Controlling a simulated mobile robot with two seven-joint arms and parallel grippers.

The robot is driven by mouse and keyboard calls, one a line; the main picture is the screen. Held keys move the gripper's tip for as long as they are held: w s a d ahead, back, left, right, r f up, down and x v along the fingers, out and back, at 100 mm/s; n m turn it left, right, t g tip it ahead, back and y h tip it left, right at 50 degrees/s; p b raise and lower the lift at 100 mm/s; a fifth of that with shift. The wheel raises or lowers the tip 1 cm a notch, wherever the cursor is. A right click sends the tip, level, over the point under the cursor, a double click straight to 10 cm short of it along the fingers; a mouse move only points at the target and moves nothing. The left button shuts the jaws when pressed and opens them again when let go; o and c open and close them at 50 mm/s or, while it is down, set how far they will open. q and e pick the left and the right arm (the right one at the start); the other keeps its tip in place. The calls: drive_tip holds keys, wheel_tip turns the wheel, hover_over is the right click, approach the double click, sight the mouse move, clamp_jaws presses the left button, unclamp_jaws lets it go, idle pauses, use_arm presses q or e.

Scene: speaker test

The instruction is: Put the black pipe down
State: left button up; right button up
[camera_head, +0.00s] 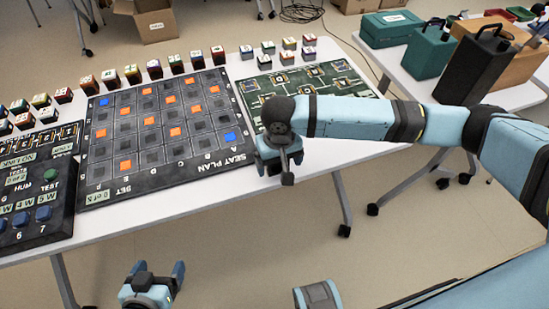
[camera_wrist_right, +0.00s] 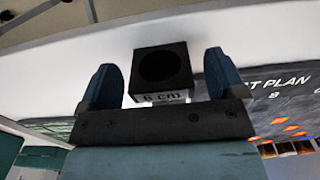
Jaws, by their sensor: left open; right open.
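The black pipe (camera_wrist_right: 160,68) is a short square block with a round hole and a "6 cm" label. In the right wrist view it stands between the two fingers of my right gripper (camera_wrist_right: 163,82), with a gap on each side. The fingers are open and do not touch it. In the head view my right gripper (camera_head: 279,160) is at the front edge of the white table (camera_head: 180,205), right of the seat plan board; I cannot make out the pipe clearly there. My left gripper (camera_head: 158,270) is open and empty in front of the table, low in the head view.
The seat plan board (camera_head: 160,128) with orange and blue tiles lies left of my right gripper. A green circuit board (camera_head: 305,90) lies behind it. Several small blocks line the back. A button box (camera_head: 40,205) is at the left. A second table (camera_head: 415,88) holds cases.

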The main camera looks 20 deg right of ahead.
drive_tip(key=shift+r, duration=0.1)
drive_tip(key=c, duration=1)
